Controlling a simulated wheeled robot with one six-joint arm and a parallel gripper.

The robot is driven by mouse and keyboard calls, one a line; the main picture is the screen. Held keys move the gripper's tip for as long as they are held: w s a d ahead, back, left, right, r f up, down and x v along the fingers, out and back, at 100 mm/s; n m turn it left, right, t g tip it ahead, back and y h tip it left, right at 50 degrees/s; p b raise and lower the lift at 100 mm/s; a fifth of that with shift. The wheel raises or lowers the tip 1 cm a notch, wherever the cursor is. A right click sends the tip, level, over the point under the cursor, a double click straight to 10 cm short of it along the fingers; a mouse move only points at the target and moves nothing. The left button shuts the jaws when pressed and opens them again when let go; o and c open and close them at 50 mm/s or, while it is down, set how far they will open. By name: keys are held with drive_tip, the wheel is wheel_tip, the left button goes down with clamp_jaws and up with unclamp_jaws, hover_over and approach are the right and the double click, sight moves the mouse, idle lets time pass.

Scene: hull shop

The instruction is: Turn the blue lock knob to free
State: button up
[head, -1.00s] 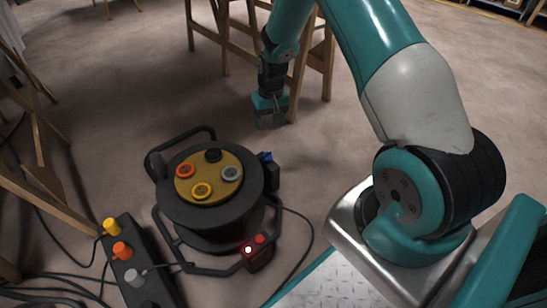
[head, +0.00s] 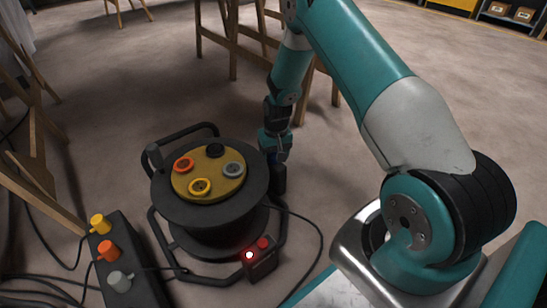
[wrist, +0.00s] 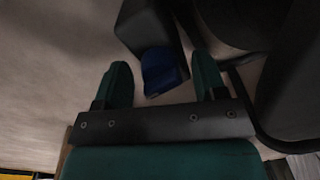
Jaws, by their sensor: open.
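The blue lock knob (wrist: 160,72) sits on a dark block at the side of the cable reel (head: 205,205). In the wrist view it lies between my two teal fingers, with a gap to the left finger and its right edge close to the right finger. My gripper (wrist: 162,78) is open around it, not closed on it. In the head view my gripper (head: 274,148) is down at the reel's right side, and it largely hides the knob there. The knob's exact turn angle cannot be told.
The reel's tan top (head: 208,172) carries several coloured sockets. A small box with a lit red lamp (head: 249,255) is at the reel's front foot. A power strip (head: 128,262) with coloured plugs and cables lies left.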

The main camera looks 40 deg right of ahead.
drive_tip(key=shift+c, duration=0.5)
drive_tip(key=c, duration=0.8)
drive_tip(key=shift+r+p, duration=0.1)
drive_tip(key=shift+p, duration=0.25)
drive_tip(key=shift+r+n+p, duration=0.15)
drive_tip(key=shift+n+p, duration=0.45)
drive_tip(key=shift+p, duration=0.1)
drive_tip(key=shift+d+n+p, duration=0.1)
drive_tip(key=shift+n+p, duration=1)
drive_tip(key=shift+p, duration=0.15)
drive_tip(key=shift+d+n+p, duration=0.1)
drive_tip(key=shift+n+p, duration=1.35)
drive_tip(key=shift+n, duration=0.45)
drive_tip(key=shift+f, duration=0.2)
